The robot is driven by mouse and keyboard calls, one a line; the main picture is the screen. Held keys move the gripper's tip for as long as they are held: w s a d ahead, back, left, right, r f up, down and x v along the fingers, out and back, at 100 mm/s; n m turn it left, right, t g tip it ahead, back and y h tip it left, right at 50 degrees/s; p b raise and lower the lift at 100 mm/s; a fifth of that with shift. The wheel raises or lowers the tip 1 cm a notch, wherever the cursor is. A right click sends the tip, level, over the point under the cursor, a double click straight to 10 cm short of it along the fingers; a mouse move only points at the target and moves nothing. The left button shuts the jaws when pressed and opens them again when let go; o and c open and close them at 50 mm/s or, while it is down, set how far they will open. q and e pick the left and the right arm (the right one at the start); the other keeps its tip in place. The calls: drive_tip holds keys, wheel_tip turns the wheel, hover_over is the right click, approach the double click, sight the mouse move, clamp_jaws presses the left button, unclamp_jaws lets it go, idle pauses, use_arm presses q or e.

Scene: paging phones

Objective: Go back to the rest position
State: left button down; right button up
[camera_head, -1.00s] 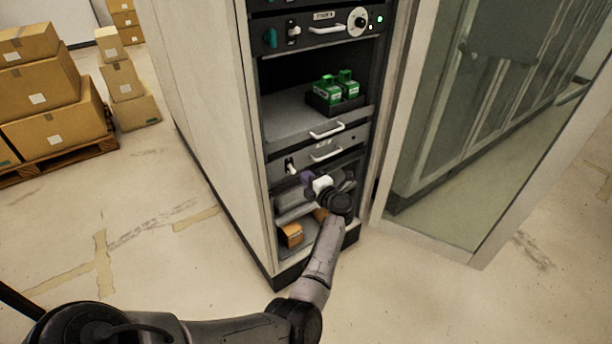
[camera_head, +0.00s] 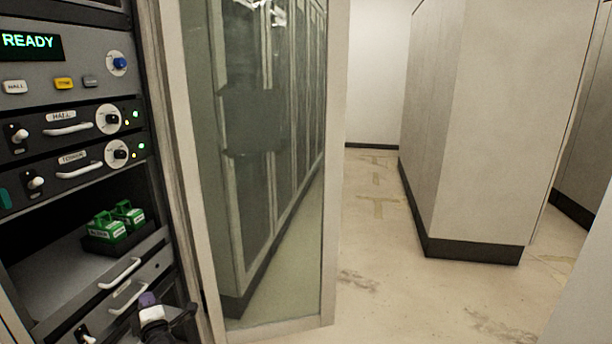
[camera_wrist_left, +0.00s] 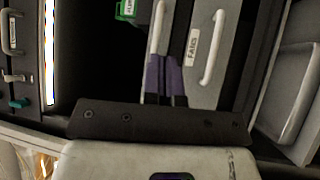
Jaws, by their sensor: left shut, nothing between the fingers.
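My left gripper (camera_head: 148,299) shows at the bottom of the head view, with purple fingertips and a white body, in front of the lower part of the equipment rack. Its fingers are closed together and empty. My right gripper is in neither view.
Green units (camera_head: 118,222) sit in a black tray on a rack shelf. Above are panels with knobs and a READY display (camera_head: 30,42). An open glass door (camera_head: 262,170) stands right of the rack. Clear floor (camera_head: 385,270) and a pale cabinet (camera_head: 480,120) lie further right.

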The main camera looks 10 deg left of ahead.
use_arm(q)
drive_tip(key=w+d+r+m+t+h, duration=0.3)
drive_tip(key=d+r+m+t+h, duration=0.3)
drive_tip(key=d+r+m+h, duration=1)
drive_tip(key=s+d+f+m+g+p, duration=0.1)
drive_tip(key=s+d+f+m+g, duration=0.25)
drive_tip(key=s+m, duration=0.2)
drive_tip(key=s+d+f+m+g+p, duration=0.2)
drive_tip(key=s+d+f+p, duration=0.15)
drive_tip(key=s, duration=0.45)
drive_tip(key=s+d+f+m+g+p, duration=0.2)
drive_tip(key=s+d, duration=0.3)
drive_tip(key=s, duration=0.2)
drive_tip(key=s+d+f+m+g+p, duration=0.2)
drive_tip(key=s+d+f+p, duration=0.15)
drive_tip(key=s, duration=0.45)
drive_tip(key=s+d+f+m+g+p, duration=0.1)
drive_tip(key=s+f+g+p, duration=0.2)
drive_tip(key=s, duration=0.5)
drive_tip(key=s+d+f+g+p, duration=0.1)
drive_tip(key=s+d+f+g, duration=0.15)
drive_tip(key=s+f, duration=0.45)
wheel_tip(320, 180, up, 40)
drive_tip(key=s+p, duration=0.2)
drive_tip(key=p, duration=3.5)
drive_tip(key=shift+a, duration=0.35)
